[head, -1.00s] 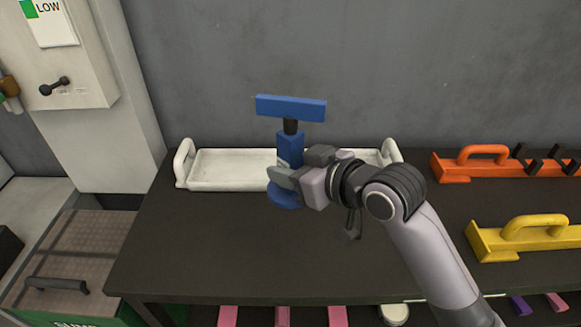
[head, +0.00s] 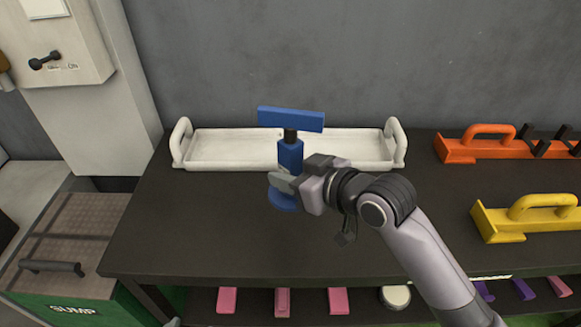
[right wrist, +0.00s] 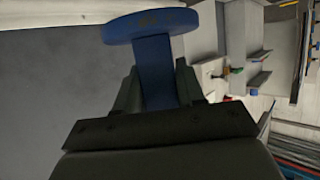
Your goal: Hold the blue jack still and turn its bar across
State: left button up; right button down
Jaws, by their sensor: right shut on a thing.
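The blue jack (head: 290,155) is upright over the dark bench, in front of the white tray. Its blue bar (head: 291,119) sits on a short black neck at the top and runs left to right in the head view, tilting slightly down to the right. Its round blue foot (head: 283,199) shows below my gripper. My right gripper (head: 284,184) comes from the right and is shut on the jack's body. In the right wrist view the blue body (right wrist: 156,75) stands between the fingers, with the round foot (right wrist: 150,25) at the top. My left gripper is not in view.
The white tray (head: 345,162) with two end handles stands behind the jack. Orange (head: 462,153) and yellow (head: 500,222) handled holders lie at the right. Pink blocks (head: 282,300) are on the shelf below. The bench's left part (head: 180,225) is clear.

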notch_tip(320, 180, down, 2)
jog(key=shift+b, duration=0.45)
jog(key=shift+f+b, duration=0.5)
jog(key=shift+f, duration=0.45)
notch_tip(320, 180, down, 5)
jog(key=shift+r+b, duration=0.1)
jog(key=shift+b, duration=1.15)
jog(key=shift+f+b, duration=0.45)
jog(key=shift+f, duration=0.6)
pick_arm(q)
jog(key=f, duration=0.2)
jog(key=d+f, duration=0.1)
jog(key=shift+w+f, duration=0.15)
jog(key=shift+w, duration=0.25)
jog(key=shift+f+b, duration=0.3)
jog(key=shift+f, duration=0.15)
pick_arm(e)
jog(key=shift+f, duration=0.6)
